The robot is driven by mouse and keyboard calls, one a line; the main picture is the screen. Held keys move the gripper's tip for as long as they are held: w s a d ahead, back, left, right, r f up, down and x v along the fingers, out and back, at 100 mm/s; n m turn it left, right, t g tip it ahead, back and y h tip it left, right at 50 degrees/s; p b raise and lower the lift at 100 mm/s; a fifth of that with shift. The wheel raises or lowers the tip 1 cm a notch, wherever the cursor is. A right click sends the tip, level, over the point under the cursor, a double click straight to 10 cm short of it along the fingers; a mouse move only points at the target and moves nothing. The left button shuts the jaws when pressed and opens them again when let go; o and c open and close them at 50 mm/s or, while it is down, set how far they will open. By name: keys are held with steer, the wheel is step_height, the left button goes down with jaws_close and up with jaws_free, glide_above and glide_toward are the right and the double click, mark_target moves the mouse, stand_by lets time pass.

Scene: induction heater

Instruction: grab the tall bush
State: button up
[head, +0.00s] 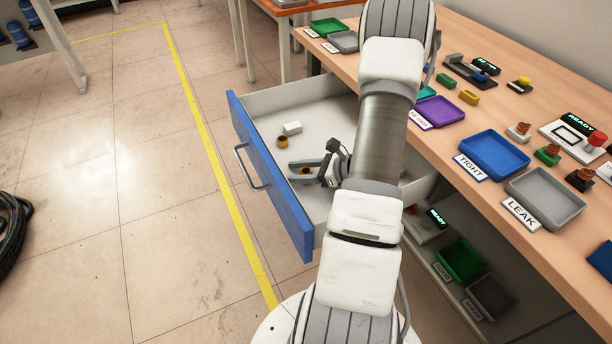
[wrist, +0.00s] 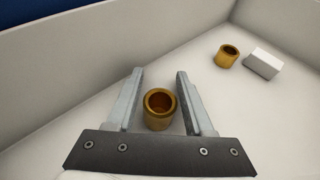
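A brass bush (wrist: 160,123) with an open bore stands upright on the drawer floor, between the two fingers of my gripper (wrist: 160,76) in the wrist view. Gaps show on both sides of it, so my gripper is open around it and not visibly touching. In the head view the gripper (head: 298,170) reaches into the open drawer, and this bush (head: 306,171) shows partly between the fingers. A second brass bush (wrist: 227,57) stands farther off at the right; it also shows in the head view (head: 282,142). I cannot tell surely which is taller.
A white block (wrist: 263,63) lies next to the second bush. The drawer's pale walls and blue front (head: 270,180) enclose the gripper. The workbench (head: 480,120) with several trays stands at the right. The drawer floor around the bushes is mostly clear.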

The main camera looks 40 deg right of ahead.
jaws_close()
steer(key=shift+r, duration=0.1)
